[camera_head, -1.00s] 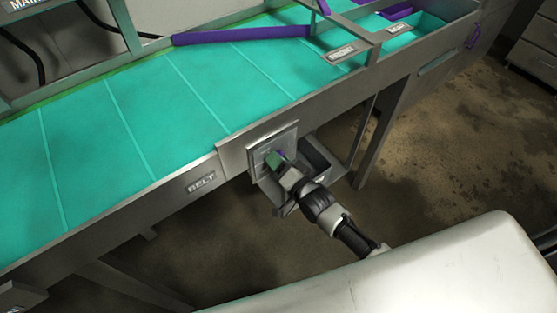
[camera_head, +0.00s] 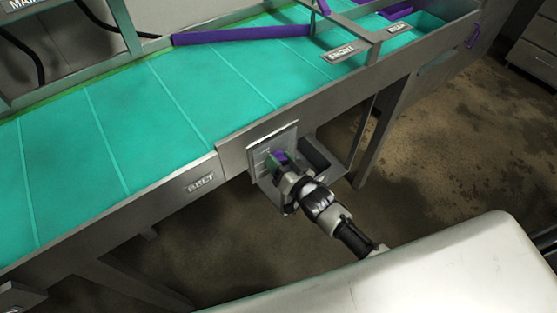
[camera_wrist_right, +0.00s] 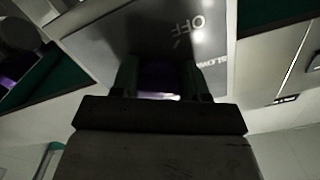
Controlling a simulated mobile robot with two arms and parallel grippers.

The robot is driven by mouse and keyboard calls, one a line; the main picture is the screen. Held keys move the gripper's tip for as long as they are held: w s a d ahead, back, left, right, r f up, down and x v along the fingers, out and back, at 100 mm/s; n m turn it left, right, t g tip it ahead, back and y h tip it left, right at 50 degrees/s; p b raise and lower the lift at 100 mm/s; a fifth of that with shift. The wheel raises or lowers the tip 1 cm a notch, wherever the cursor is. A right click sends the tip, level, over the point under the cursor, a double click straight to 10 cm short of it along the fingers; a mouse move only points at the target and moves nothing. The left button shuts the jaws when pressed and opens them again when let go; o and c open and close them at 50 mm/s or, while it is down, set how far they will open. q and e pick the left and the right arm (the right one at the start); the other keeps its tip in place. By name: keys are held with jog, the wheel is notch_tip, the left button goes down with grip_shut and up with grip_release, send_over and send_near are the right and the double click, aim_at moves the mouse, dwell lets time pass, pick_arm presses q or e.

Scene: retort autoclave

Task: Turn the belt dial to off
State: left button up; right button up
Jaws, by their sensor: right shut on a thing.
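The belt dial (camera_head: 281,156) is a small purple knob on a metal plate (camera_head: 259,165) fixed to the front of the conveyor, right of the BELT label (camera_head: 200,184). My right gripper (camera_head: 278,160) is shut on the dial, its fingers at either side of it. In the right wrist view the dial (camera_wrist_right: 160,78) is a dark purple shape between the two fingers (camera_wrist_right: 160,80). The plate there carries the words OFF (camera_wrist_right: 188,27) and SLOW (camera_wrist_right: 212,63), seen upside down. The dial's pointer is hidden, so its setting cannot be read. My left gripper is out of view.
The teal belt (camera_head: 130,120) runs behind the plate, with a purple bar (camera_head: 242,34) across it. A dark open box (camera_head: 318,158) is beside the plate on the right. A white surface (camera_head: 430,275) fills the lower right.

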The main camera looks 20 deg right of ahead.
jog(key=n, duration=0.3)
jog(key=shift+n, duration=0.4)
jog(key=n, duration=0.3)
jog(key=shift+w+d+n, duration=0.1)
jog(key=shift+d+n, duration=0.05)
jog(key=shift+n, duration=0.15)
jog(key=n+b, duration=0.1)
jog(key=n, duration=0.2)
jog(key=shift+n, duration=0.3)
jog(key=shift+d+n, duration=0.1)
jog(key=shift+n, duration=1.5)
jog(key=o, duration=0.9)
jog(key=shift+b, duration=0.3)
